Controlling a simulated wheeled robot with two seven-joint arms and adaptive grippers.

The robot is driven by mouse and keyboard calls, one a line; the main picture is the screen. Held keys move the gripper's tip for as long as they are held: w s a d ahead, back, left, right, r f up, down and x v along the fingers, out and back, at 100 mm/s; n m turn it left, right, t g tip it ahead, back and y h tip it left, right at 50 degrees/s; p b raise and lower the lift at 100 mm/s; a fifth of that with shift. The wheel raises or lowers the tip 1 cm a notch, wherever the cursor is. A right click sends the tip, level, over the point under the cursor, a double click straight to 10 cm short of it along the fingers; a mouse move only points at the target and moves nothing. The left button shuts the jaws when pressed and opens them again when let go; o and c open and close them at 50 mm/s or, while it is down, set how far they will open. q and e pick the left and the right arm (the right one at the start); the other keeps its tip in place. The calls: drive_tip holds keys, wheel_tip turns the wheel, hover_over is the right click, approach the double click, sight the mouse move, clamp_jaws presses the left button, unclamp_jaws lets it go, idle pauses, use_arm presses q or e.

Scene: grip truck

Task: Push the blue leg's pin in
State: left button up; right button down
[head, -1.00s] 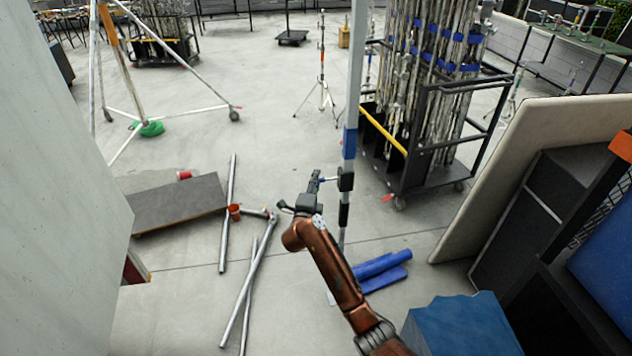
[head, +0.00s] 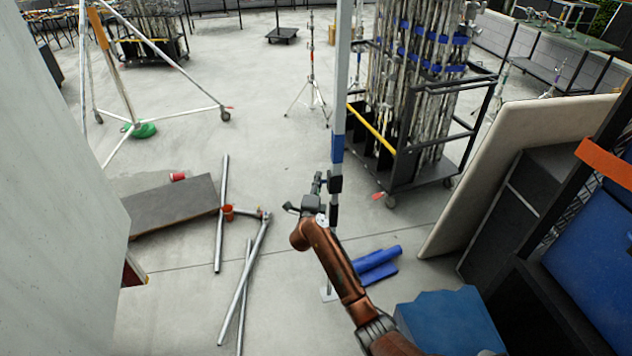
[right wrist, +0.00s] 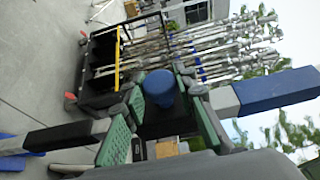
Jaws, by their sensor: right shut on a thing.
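The blue leg (head: 341,75) is a tall grey pole standing upright, with a blue band (head: 337,148) and a black collar (head: 335,184) below it. My right gripper (head: 319,190) is at the collar's height. In the right wrist view the leg lies slanted across the picture, its blue band (right wrist: 275,90) at the right. The pin's round blue head (right wrist: 160,88) shows between the green pads of my right gripper (right wrist: 163,115). The pads are shut on the black collar, on either side of the pin. How deep the pin sits is unclear. My left gripper is not in view.
A black cart (head: 415,165) of stands is behind the leg. Metal tubes (head: 243,280) and a dark board (head: 172,205) lie left. Blue cylinders (head: 372,263) lie beside the leg's base. A beige panel (head: 510,155) leans right; a pale wall (head: 60,200) stands close left.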

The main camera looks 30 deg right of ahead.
drive_tip(key=shift+s+d, duration=0.1)
drive_tip(key=shift+d, duration=0.15)
drive_tip(key=c, duration=1.6)
unclamp_jaws()
drive_tip(key=shift+a, duration=0.1)
drive_tip(key=v, duration=1.2)
drive_tip(key=shift+a, duration=0.1)
